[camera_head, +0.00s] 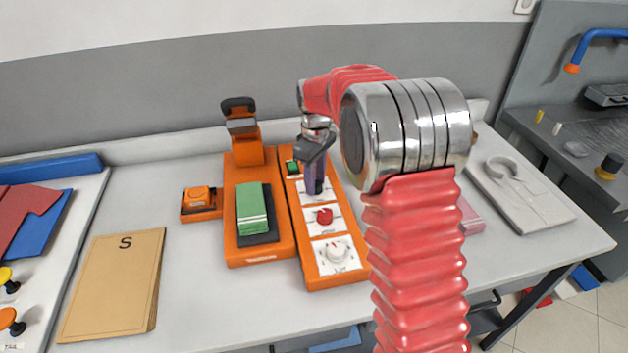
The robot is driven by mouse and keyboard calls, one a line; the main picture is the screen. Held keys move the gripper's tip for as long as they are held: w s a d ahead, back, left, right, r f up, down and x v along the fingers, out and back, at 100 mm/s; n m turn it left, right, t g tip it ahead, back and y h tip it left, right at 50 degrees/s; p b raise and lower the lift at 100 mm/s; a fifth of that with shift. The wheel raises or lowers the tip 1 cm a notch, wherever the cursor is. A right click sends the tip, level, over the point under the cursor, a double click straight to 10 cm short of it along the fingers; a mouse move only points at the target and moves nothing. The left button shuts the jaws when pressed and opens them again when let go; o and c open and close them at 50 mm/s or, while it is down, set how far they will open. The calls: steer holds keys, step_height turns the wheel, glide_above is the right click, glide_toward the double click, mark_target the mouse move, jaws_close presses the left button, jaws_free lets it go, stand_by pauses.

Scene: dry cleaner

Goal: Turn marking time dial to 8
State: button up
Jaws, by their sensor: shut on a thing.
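An orange control panel (343,281) lies on the table and carries a column of white dial plates. My gripper (314,188) points down at the top dial plate (302,186) and is shut on the knob there, which the fingers mostly hide. Below it is a plate with a red knob (324,216), and lowest is a plate with a white knob (336,252). The dial lettering is too small to read, so I cannot tell the dial's setting.
Left of the panel stands an orange press (232,250) with folded green cloth (252,212). A small orange box (199,202) and a brown "S" folder (113,285) lie further left. My red arm blocks the view right of the panel. A grey tray (560,218) lies at right.

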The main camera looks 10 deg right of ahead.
steer(key=c, duration=0.4)
steer(key=shift+a, duration=0.15)
steer(key=shift+m, duration=0.3)
steer(key=m, duration=1.7)
steer(key=shift+m, duration=0.4)
steer(key=m, duration=0.5)
steer(key=shift+m, duration=0.3)
